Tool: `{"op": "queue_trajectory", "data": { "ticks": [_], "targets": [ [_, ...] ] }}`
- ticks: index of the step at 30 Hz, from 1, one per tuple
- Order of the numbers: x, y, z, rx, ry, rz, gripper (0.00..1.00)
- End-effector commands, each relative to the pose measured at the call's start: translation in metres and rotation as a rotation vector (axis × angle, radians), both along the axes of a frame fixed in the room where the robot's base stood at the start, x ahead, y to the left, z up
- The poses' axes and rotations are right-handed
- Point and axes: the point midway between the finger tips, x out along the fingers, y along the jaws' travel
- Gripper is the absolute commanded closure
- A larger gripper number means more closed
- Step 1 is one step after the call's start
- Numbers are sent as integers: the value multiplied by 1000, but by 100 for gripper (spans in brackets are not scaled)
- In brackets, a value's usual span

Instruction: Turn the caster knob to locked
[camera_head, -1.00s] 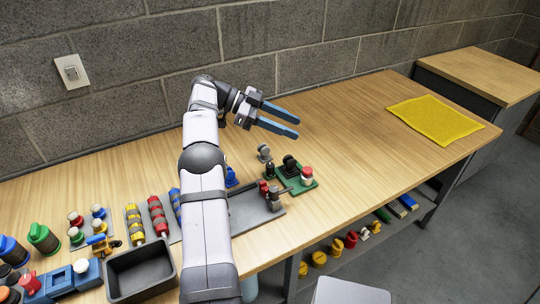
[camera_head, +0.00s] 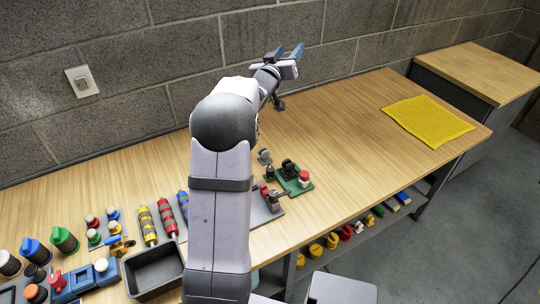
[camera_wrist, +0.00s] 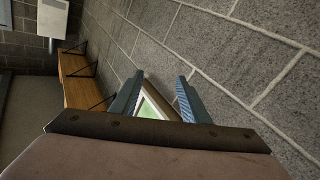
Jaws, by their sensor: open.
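My gripper (camera_head: 287,52) is raised above the back of the bench, in front of the block wall, and points away from the bench top. Its two blue fingers are apart and empty; they also show in the wrist view (camera_wrist: 160,82). Below it, on the bench, a green base (camera_head: 296,188) carries a black knob (camera_head: 289,166) and a red-topped knob (camera_head: 304,176). Small grey and red fittings (camera_head: 271,192) stand just left of it, on a grey plate. I cannot tell which knob is the caster knob or how it is turned.
A dark open bin (camera_head: 154,270) sits at the front left, with coloured bottles, knobs and striped cylinders around it. A yellow mat (camera_head: 428,119) lies at the right. The bench top between is clear. Several yellow and red parts (camera_head: 331,241) sit on the lower shelf.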

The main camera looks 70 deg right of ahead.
Motion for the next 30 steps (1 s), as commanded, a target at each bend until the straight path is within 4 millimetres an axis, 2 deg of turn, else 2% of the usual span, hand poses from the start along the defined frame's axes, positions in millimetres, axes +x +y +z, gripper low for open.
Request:
{"op": "queue_trajectory", "data": {
  "ticks": [1,3,6,9,12,16,19,24,30],
  "targets": [
    [20,5,-40,115,8,87,58],
    [43,20,-96,285,11,186,58],
    [60,54,-169,538,6,268,58],
    [57,94,-227,777,-6,273,58],
    [43,129,-261,967,-40,208,58],
    [22,165,-285,1139,-135,59,58],
    [16,180,-292,1196,-234,-40,58],
    [15,183,-293,1195,-326,-105,58],
    [15,182,-294,1191,-343,-114,58]
  ]
}}
